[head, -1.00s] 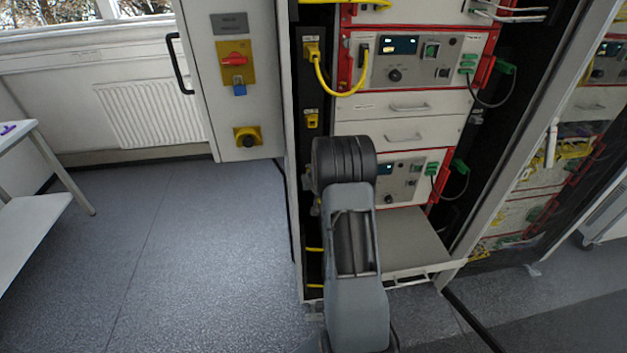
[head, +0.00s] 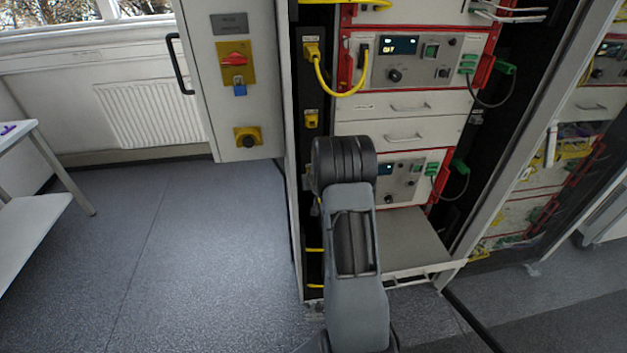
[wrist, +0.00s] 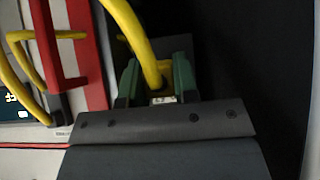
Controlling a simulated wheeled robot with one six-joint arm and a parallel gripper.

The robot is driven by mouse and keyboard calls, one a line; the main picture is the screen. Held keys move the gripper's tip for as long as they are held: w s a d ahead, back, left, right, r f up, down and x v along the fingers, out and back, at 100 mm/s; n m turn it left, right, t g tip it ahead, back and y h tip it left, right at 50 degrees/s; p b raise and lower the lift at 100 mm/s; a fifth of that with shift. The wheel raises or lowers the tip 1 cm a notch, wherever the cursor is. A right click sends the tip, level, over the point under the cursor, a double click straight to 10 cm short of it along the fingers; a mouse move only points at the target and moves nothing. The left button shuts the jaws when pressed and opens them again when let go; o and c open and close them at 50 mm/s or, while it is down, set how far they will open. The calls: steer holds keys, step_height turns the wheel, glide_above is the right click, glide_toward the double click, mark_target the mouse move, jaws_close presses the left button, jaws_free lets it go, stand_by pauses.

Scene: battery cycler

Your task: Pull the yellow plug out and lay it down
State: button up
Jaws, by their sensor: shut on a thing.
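In the wrist view, the green fingers of my gripper (wrist: 156,80) are shut on the yellow plug (wrist: 158,91), which shows only in part between them. Its thick yellow cable (wrist: 137,38) rises from the fingers and curves up to the left. I cannot tell whether the plug is still seated in its socket. In the head view, my own arm hides the gripper and the held plug, in front of the lower part of the rack.
A red handle (wrist: 74,50) stands close left of my gripper. Another yellow cable (wrist: 29,72) lies further left. In the head view, the upper yellow plug (head: 312,50) sits in the rack's dark strip. A grey shelf (head: 408,240) is low right; the floor (head: 190,250) left is clear.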

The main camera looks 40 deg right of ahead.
steer(key=shift+c, duration=0.5)
steer(key=shift+s, duration=0.1)
steer(key=shift+s+a+f, duration=0.1)
steer(key=shift+s+a, duration=0.05)
steer(key=shift+s, duration=0.05)
steer(key=shift+s+a+b, duration=0.35)
steer(key=shift+s+b, duration=0.15)
steer(key=shift+s, duration=0.25)
steer(key=shift+s+a+b, duration=0.4)
steer(key=shift+s+b, duration=0.05)
steer(key=shift+s, duration=0.35)
steer(key=shift+s+a+b, duration=0.35)
steer(key=shift+s+b, duration=0.15)
steer(key=shift+s, duration=0.25)
